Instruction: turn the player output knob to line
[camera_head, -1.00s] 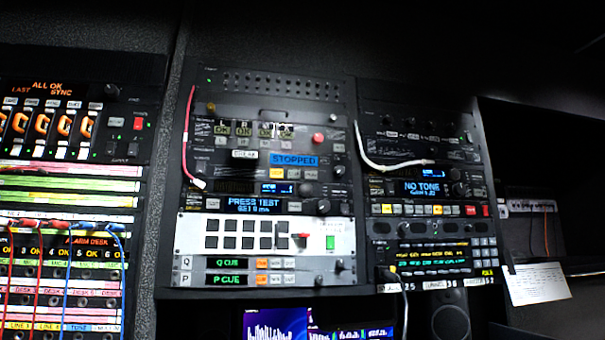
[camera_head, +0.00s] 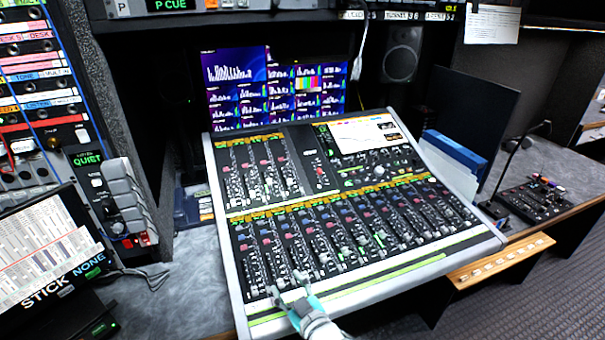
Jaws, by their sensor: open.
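I cannot make out a knob marked player output in the current head view. My gripper (camera_head: 289,288) is at the bottom of the picture, at the front left part of the mixing console (camera_head: 492,243). Its two fingers are apart and nothing shows between them. The fingertips overlap the lowest faders in the picture; I cannot tell whether they touch the console.
A monitor (camera_head: 237,75) with level graphs stands behind the console. A patch panel and a "QUIET" unit (camera_head: 92,158) are at the left, above a laptop-like screen (camera_head: 38,245). A speaker (camera_head: 402,55), blue binder (camera_head: 455,150) and small microphone panel (camera_head: 535,200) are at the right.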

